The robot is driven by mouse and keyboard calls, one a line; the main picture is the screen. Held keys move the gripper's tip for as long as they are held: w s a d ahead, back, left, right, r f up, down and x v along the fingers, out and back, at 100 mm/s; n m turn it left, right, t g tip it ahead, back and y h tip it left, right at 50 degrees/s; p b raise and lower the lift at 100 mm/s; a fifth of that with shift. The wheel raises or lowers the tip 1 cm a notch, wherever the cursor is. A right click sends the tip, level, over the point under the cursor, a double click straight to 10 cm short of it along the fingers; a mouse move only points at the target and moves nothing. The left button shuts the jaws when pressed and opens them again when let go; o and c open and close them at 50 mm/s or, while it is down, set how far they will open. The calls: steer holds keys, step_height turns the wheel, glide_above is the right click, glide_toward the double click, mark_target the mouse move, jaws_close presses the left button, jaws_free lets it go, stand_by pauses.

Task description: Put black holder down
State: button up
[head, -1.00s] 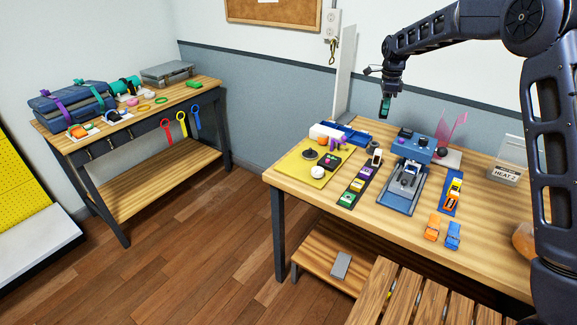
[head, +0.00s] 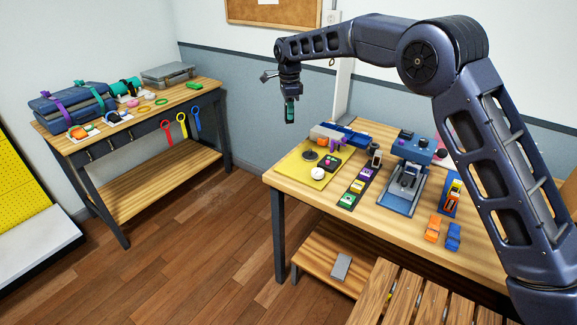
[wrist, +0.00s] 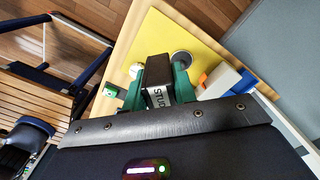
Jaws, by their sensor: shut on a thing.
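My gripper (head: 290,112) is raised above the left end of the right-hand workbench, near the yellow mat (head: 305,172). In the wrist view its green fingers are shut on the black holder (wrist: 158,70), a dark block with a pale lettered label, partly readable as "STU". In the head view the holder is too small and dark to tell apart from the fingers. The yellow mat also shows below the holder in the wrist view (wrist: 205,45), with a gap between them.
On the mat stand a dark round piece (head: 310,155) and a white round piece (head: 317,173). A strip with small coloured blocks (head: 355,187) and a blue press (head: 405,175) stand to the right. A second bench (head: 150,105) with cases and rings stands at left.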

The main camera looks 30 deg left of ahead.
step_height(320, 180, down, 20)
steer(key=shift+s+a, duration=0.1)
stand_by(0.5)
steer(key=o, duration=1)
steer(key=shift+f, duration=0.1)
steer(key=shift+o, duration=0.2)
step_height(320, 180, up, 12)
